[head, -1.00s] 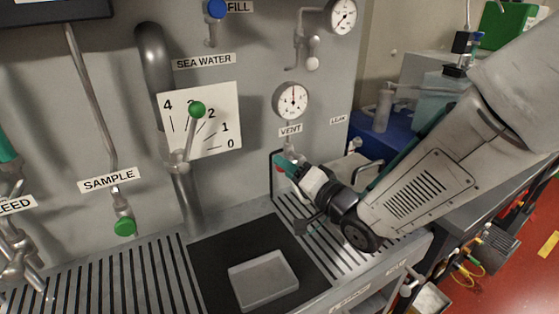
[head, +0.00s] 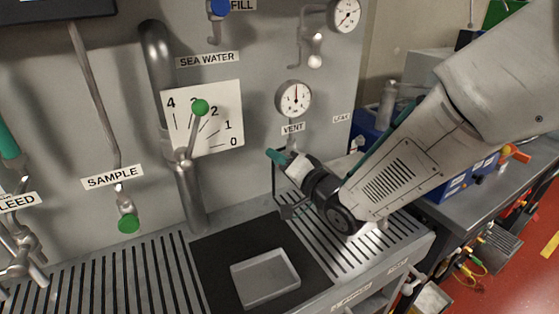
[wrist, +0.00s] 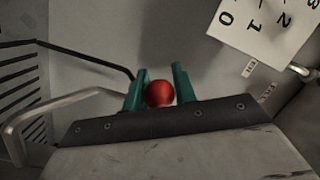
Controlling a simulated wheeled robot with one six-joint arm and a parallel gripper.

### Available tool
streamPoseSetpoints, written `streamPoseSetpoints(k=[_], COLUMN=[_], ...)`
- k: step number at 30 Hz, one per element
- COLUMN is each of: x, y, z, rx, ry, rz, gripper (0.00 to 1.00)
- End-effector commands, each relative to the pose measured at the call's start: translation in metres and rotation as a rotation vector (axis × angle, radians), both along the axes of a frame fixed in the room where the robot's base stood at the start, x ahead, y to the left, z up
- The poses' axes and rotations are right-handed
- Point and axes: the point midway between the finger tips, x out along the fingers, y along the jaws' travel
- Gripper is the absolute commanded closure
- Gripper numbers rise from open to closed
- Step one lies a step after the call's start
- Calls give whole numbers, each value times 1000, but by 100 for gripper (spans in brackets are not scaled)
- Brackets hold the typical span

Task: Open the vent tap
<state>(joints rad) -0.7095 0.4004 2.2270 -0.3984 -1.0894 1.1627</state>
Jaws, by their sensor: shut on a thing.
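The vent tap's red ball knob (wrist: 159,93) sits between the two teal fingers of my gripper (wrist: 160,82) in the wrist view, and the gripper is shut on it. In the head view my gripper (head: 277,156) is just below the VENT label (head: 292,128), close to the grey panel. There the knob is hidden by the fingers, and the body of the tap cannot be made out. A round gauge (head: 294,98) with a red needle is mounted above the label.
A thin dark bent rail (head: 273,183) stands beside the gripper above the slatted drain (head: 350,258). A pale tray (head: 265,277) lies on a black mat (head: 213,262). The green-knobbed lever (head: 200,107) and its number scale are to the left.

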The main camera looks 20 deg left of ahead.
Motion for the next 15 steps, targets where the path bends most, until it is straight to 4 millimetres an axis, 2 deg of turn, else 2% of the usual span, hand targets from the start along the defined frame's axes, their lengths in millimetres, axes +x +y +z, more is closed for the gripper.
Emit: streamPoseSetpoints(k=[8,15], x=[0,1], y=[0,-1], z=[-4,-14], rx=[-51,-167], ry=[-61,-195], rz=[-1,0], gripper=[96,96])
